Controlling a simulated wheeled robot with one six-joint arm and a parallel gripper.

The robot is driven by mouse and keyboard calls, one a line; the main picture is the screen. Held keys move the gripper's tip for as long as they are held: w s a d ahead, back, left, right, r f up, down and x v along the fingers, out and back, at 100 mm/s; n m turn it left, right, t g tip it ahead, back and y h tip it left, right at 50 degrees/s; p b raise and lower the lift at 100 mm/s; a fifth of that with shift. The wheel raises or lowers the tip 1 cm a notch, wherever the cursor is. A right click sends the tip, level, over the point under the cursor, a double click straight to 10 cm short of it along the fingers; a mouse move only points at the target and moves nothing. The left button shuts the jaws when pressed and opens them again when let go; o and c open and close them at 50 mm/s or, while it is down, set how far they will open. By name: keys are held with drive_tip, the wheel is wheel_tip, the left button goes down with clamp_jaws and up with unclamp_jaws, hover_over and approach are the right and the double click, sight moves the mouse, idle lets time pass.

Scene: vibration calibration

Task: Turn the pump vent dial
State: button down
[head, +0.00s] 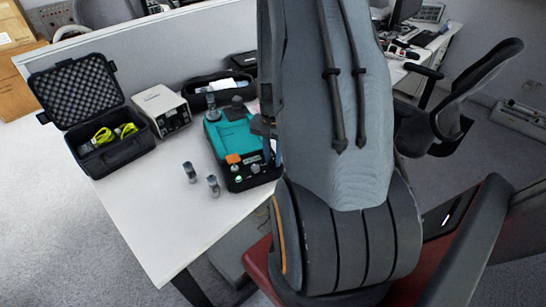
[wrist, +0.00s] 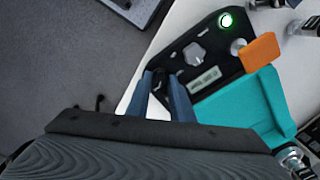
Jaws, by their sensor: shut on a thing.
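The teal and black pump unit (head: 226,136) lies on the white table in the head view, its right part hidden behind my arm. In the wrist view its black panel (wrist: 222,72) carries a grey lobed knob (wrist: 195,54), a small display (wrist: 204,79), a lit green button (wrist: 226,20) and an orange tab (wrist: 259,52). My gripper (wrist: 163,76) is down at the panel's edge, its two blue-grey fingers shut on a small dark knob (wrist: 162,86), seemingly the vent dial. The fingers partly cover it, so its turn angle cannot be told.
Two small metal fittings (head: 202,178) stand on the table (head: 160,225) in front of the unit. A beige instrument box (head: 161,110), an open black case (head: 110,139) with yellow-green items and a dark pouch (head: 205,93) stand behind and left. The front left table is clear.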

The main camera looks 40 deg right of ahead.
sight(273, 160)
drive_tip(key=c, duration=1.9)
unclamp_jaws()
drive_tip(key=shift+o, duration=0.2)
drive_tip(key=shift+r, duration=0.15)
drive_tip(key=shift+r+b, duration=0.75)
drive_tip(key=shift+r, duration=3)
drive_tip(key=shift+a, duration=0.1)
drive_tip(key=s+a+r+n, duration=0.1)
drive_tip(key=a+n, duration=0.3)
drive_tip(key=a, duration=0.4)
drive_tip(key=s+a+r+n+t, duration=0.1)
drive_tip(key=a+r+n, duration=0.3)
drive_tip(key=a, duration=0.4)
drive_tip(key=s+a+r+n, duration=0.1)
drive_tip(key=a+r+n, duration=0.2)
drive_tip(key=a, duration=0.5)
drive_tip(key=shift+a+r+n, duration=0.15)
drive_tip(key=shift+r+n, duration=0.1)
drive_tip(key=shift+n, duration=0.55)
